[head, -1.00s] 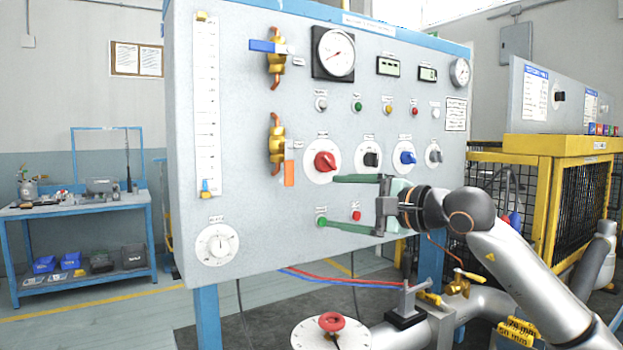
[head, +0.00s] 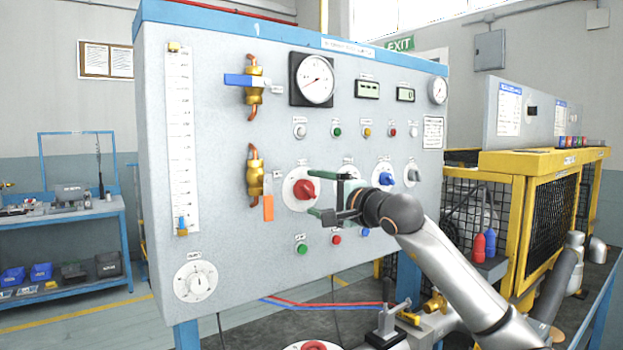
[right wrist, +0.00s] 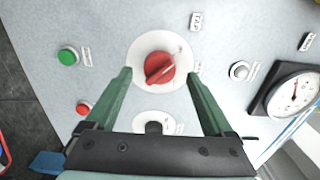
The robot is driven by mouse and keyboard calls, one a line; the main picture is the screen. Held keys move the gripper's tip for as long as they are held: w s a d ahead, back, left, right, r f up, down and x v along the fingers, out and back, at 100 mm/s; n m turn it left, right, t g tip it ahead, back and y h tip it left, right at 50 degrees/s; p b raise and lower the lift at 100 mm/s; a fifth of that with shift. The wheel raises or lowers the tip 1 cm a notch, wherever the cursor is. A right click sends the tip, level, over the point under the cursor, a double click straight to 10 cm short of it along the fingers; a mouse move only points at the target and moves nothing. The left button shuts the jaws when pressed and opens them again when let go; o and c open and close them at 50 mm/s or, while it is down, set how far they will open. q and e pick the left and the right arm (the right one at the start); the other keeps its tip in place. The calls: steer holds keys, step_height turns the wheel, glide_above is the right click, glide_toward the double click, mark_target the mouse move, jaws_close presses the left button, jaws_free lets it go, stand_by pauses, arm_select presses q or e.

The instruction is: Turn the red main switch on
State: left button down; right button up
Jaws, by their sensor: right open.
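The red main switch (head: 304,190) is a red rotary knob on a round white plate, on the grey panel. In the right wrist view the red knob (right wrist: 159,68) lies ahead, between and beyond the fingertips, with its grip ridge tilted. My right gripper (head: 322,194) has green fingers and is open and empty. It is just right of the red knob in the head view, and its fingertips (right wrist: 160,72) stand either side of the knob's white plate in the right wrist view. I cannot tell how far the tips are from the panel. My left gripper is not in view.
A black knob (right wrist: 153,127) is partly hidden by my gripper. A blue knob (head: 385,177), a green button (head: 301,249) and a red button (head: 336,240) are close by. An orange-handled valve (head: 268,206) is left of the red switch. A yellow cage (head: 520,165) stands at right.

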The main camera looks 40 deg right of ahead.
steer(key=shift+w+d+r, duration=0.1)
steer(key=shift+w, duration=0.75)
steer(key=shift+w+p, duration=0.25)
steer(key=shift+p, duration=0.05)
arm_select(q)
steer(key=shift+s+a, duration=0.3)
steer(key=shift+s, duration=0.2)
arm_select(e)
steer(key=shift+c, duration=0.4)
steer(key=c, duration=1.3)
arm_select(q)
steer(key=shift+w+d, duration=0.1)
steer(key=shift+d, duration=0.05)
